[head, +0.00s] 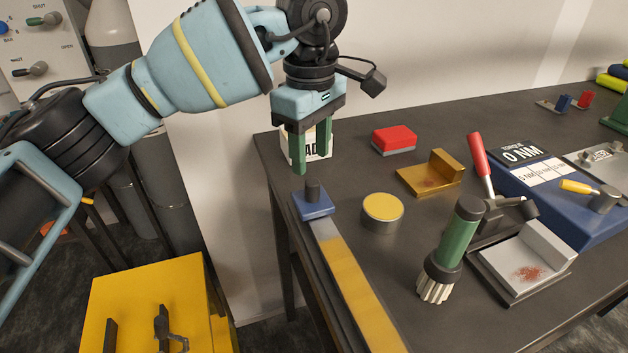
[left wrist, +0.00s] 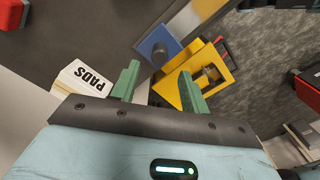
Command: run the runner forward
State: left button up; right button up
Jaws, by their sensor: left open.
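The runner is a blue block (head: 314,206) with a dark upright knob. It sits at the far end of a rail (head: 352,280) along the table's left edge, and the rail has a yellow stretch nearer me. My left gripper (head: 312,163) is open and empty, with its green fingers pointing down above the runner and apart from it. In the left wrist view the runner (left wrist: 158,47) shows beyond the open fingertips (left wrist: 158,76). My right gripper is not in view.
A box marked PADS (left wrist: 82,78) stands behind the fingers. A yellow-topped round tin (head: 382,212) and a green-handled brush (head: 452,250) stand right of the rail. A red block (head: 394,139) and a brass bracket (head: 432,175) lie farther back. A yellow cabinet (head: 150,290) stands below left.

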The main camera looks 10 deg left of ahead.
aim_at(312, 181)
pick_arm(q)
notch_tip(312, 181, down, 6)
jog(key=shift+f, duration=0.25)
jog(key=shift+c, duration=0.4)
grip_shut()
